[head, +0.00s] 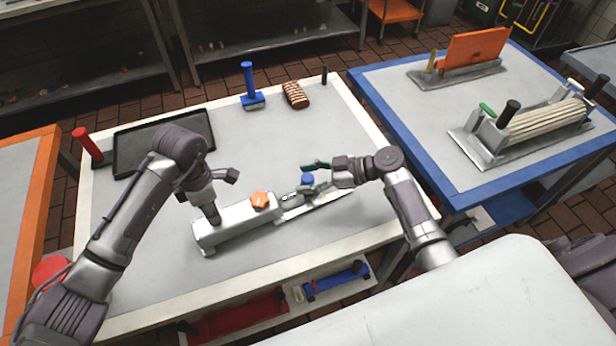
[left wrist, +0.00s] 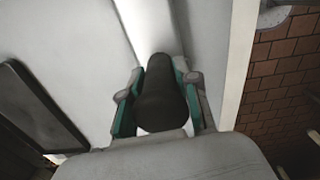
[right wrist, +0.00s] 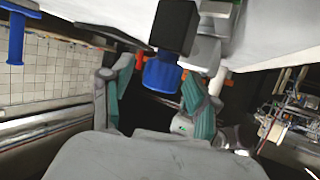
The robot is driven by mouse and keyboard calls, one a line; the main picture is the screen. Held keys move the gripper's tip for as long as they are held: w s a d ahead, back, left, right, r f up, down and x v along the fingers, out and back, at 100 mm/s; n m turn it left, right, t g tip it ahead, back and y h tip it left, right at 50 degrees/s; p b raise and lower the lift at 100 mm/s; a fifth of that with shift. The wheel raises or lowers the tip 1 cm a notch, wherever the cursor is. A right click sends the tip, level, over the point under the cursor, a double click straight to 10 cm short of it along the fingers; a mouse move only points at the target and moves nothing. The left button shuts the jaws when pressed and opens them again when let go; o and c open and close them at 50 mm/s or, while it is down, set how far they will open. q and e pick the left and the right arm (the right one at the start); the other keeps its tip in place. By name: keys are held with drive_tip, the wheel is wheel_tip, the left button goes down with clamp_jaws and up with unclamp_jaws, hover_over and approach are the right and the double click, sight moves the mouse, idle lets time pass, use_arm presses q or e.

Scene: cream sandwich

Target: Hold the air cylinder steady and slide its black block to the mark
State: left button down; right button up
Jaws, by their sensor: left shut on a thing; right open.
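The air cylinder, a long pale grey body (head: 235,222) with an orange knob (head: 260,199), lies on the white-edged table. A metal rail (head: 322,205) extends to its right. My left gripper (head: 207,196) is shut on the black handle standing at the cylinder's left part; the handle (left wrist: 160,95) fills its fingers in the left wrist view. The black block (right wrist: 174,25) with its blue knob (right wrist: 162,73) shows in the right wrist view; the blue knob (head: 307,179) is over the rail. My right gripper (head: 314,178) is open, its fingers either side of the knob. I cannot make out the mark.
A black tray (head: 125,155), a red-handled tool (head: 88,146), a blue-handled tool (head: 250,92) and a brown striped block (head: 295,95) lie at the back. A blue-edged table (head: 405,98) with other fixtures stands right. The front tabletop is clear.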

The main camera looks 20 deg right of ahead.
drive_tip(key=v, duration=1.2)
drive_tip(key=shift+f, duration=0.1)
